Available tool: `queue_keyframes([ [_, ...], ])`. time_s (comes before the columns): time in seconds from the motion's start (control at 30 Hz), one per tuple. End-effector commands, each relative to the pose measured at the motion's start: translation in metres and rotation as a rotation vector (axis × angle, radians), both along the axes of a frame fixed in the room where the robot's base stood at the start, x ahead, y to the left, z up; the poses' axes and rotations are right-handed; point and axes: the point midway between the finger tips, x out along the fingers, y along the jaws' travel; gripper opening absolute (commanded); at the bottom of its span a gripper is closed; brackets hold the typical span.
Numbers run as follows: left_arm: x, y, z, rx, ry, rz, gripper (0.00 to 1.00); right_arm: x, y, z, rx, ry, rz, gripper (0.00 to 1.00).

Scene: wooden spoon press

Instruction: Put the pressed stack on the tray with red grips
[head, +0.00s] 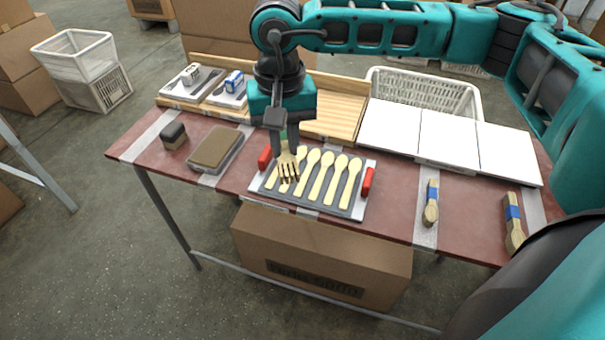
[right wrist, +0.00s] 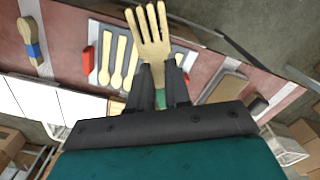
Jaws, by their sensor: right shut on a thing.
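My right gripper (head: 279,142) points down, shut on a wooden fork stack (head: 288,171) that hangs tines-down. In the right wrist view the gripper (right wrist: 162,95) holds the stack (right wrist: 152,32) by its handle end, with a bit of green between the fingers; how many forks are in it I cannot tell. The tray with red grips (head: 308,207) lies below on the table, with one red grip at each end. Several pale wooden spoons (head: 327,180) lie side by side on it. The stack hangs over the tray's left part; contact is unclear. My left gripper is not in view.
White panels (head: 447,138) lie at the back right. Two blue-banded wooden bundles (head: 431,207) (head: 514,232) lie at the right front. A brown-topped slab (head: 215,147) and a dark block (head: 173,134) are left of the tray. A wooden rack (head: 338,107) stands behind.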

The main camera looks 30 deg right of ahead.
Motion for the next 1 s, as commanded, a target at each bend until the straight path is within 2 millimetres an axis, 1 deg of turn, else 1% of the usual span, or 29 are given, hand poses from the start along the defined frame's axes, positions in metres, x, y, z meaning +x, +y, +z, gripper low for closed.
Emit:
queue_keyframes([
  [0.03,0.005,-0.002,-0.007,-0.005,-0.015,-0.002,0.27,0.005,-0.002,-0.010,0.002,-0.002,-0.115,0.00],
  [0.17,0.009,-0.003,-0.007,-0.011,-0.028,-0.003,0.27,0.016,-0.010,-0.009,0.002,-0.001,-0.456,0.00],
  [0.5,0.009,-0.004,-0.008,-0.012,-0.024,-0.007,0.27,0.038,-0.034,0.011,0.000,0.001,-1.344,0.00],
  [1.0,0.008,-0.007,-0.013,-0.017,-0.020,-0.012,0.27,0.058,-0.075,0.034,-0.003,0.003,-2.642,0.00],
])
